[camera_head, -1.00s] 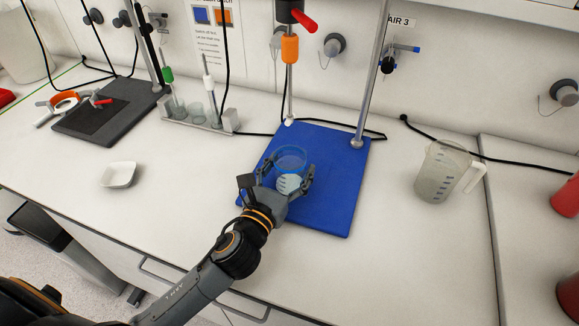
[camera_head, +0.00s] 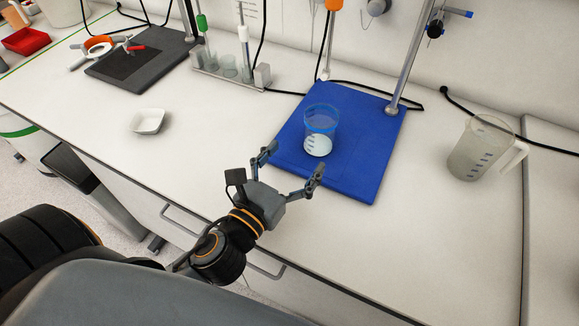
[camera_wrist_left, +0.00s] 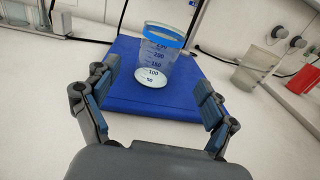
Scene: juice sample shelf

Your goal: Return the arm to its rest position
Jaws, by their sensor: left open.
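My left gripper (camera_head: 293,170) is open and empty, in front of the blue stand base (camera_head: 364,171) at the bench's front side. A clear beaker (camera_head: 321,127) with a blue band near its rim and pale contents at the bottom stands upright on the blue base, beyond the fingertips and apart from them. In the left wrist view the beaker (camera_wrist_left: 158,55) shows upright on the blue base (camera_wrist_left: 190,98), past the two open fingers (camera_wrist_left: 158,92). My right gripper is not in view.
A metal post (camera_head: 415,55) rises from the back of the blue base. A measuring jug (camera_head: 476,152) stands to the right, with a black cable behind it. A white dish (camera_head: 147,121), a rack of glassware (camera_head: 228,70) and a dark stand base (camera_head: 135,68) are to the left.

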